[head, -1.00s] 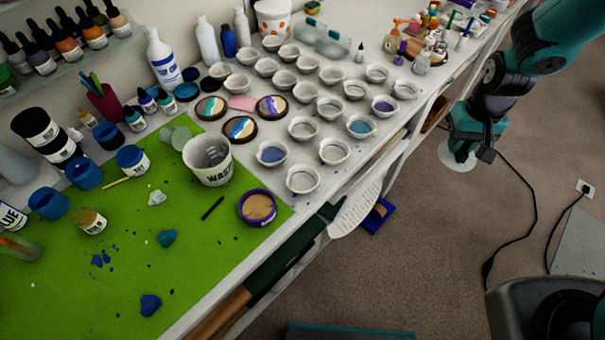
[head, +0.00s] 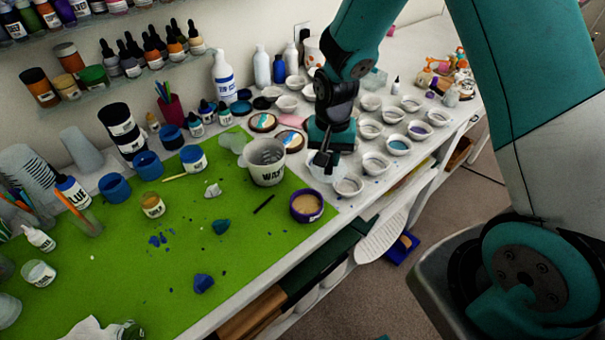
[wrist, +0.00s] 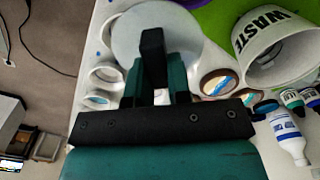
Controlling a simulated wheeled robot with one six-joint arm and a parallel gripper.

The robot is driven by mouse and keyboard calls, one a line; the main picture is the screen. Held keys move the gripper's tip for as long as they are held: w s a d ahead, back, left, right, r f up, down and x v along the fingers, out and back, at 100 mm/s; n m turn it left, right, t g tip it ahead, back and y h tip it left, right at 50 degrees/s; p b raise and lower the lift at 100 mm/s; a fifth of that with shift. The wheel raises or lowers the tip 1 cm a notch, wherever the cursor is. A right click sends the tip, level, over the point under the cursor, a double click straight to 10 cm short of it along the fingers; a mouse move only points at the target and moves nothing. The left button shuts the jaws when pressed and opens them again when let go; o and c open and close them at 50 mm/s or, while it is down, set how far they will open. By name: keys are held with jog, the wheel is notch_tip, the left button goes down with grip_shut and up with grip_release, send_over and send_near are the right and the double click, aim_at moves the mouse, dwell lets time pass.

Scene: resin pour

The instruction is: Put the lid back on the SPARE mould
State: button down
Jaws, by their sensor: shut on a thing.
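My gripper (head: 325,158) is over the right part of the worktable, shut on a pale round disc (head: 322,173) that looks like the lid. In the wrist view my gripper (wrist: 153,45) has the same disc (wrist: 183,28) flat in front of it. The disc is above the white cups and covers part of them. I read no SPARE label. A purple round tub with a tan inside (head: 306,206) stands open at the mat's right edge, left of and nearer than the disc. Brown-rimmed round pieces with coloured faces (head: 263,122) lie behind; I cannot tell which is the SPARE mould.
A WASTE cup (head: 266,163) stands upright on the green mat (head: 130,270), left of my gripper. Several white cups (head: 375,164) fill the table to the right. A dark stick (head: 264,204) and coloured lumps (head: 203,284) lie on the mat. Bottles (head: 222,75) stand behind.

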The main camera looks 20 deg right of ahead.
aim_at(316, 173)
jog(key=a+m, duration=0.1)
jog(key=m, duration=0.1)
jog(key=s+a+m+b, duration=0.1)
jog(key=m, duration=0.1)
jog(key=a+m, duration=0.2)
jog(key=shift+s+b, duration=0.25)
jog(key=shift+b, duration=0.05)
jog(key=shift+s+a+f+m+b, duration=0.2)
jog(key=shift+f+m+b, duration=0.25)
jog(key=shift+f+b, duration=0.55)
jog(key=shift+s+a+f+m+b, duration=0.15)
jog(key=shift+f+m+b, duration=0.35)
jog(key=shift+f+b, duration=0.5)
jog(key=shift+s+a+f+m+b, duration=0.1)
jog(key=shift+a+f+m+b, duration=0.25)
jog(key=shift+f+b, duration=0.6)
jog(key=shift+d+f, duration=0.1)
jog(key=shift+f, duration=0.05)
jog(key=shift+p, duration=0.35)
jog(key=shift+f, duration=0.1)
jog(key=c, duration=0.5)
grip_release()
